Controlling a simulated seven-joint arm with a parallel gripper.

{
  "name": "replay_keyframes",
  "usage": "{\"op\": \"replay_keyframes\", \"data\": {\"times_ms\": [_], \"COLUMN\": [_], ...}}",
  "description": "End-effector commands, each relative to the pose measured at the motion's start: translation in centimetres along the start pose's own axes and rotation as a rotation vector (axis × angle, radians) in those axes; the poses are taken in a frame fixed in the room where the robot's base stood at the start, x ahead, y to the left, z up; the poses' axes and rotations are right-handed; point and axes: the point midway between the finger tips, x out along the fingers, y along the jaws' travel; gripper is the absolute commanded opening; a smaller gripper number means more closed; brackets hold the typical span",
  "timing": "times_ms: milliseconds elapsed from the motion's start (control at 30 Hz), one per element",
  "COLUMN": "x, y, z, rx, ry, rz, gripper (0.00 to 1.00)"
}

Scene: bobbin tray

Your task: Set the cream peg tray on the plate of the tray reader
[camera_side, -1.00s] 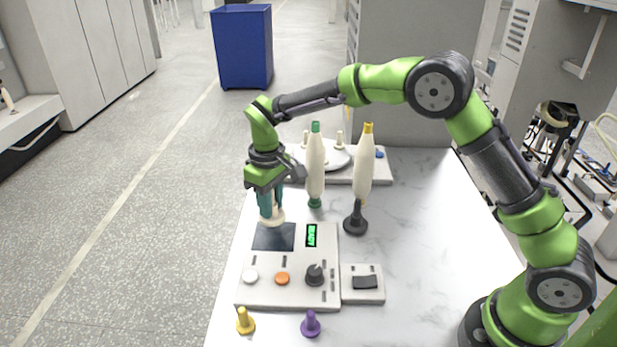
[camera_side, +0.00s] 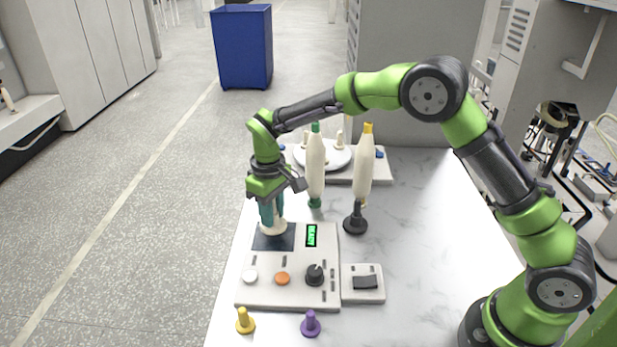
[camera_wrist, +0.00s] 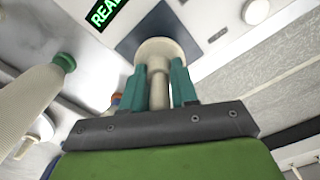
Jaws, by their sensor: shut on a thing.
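The cream peg tray (camera_side: 273,227) is a small round disc with a post. My gripper (camera_side: 271,213) is shut on its post, with teal fingers on both sides, as the wrist view (camera_wrist: 159,88) also shows. The tray reader (camera_side: 291,287) is a light grey box with a green READY display (camera_side: 311,236). Its dark square plate (camera_side: 266,243) lies at the back left. In the side view the tray's disc overlaps the back part of the plate. In the wrist view the disc (camera_wrist: 159,46) covers part of the plate (camera_wrist: 133,40). I cannot tell whether they touch.
Two cream bobbins with green (camera_side: 315,172) and yellow (camera_side: 363,166) tops stand just right of my gripper. Behind is a white turntable (camera_side: 312,160) with pegs. Yellow (camera_side: 245,321) and purple (camera_side: 311,324) pegs stand in front.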

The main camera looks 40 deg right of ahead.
Motion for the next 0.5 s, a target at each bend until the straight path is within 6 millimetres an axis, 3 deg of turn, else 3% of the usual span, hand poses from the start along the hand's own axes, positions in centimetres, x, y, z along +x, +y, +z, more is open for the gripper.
{"op": "replay_keyframes", "data": {"times_ms": [500], "x": [0.75], "y": [0.00], "z": [0.01], "rx": [0.000], "ry": [-0.001], "rz": [0.000], "gripper": [0.00]}}
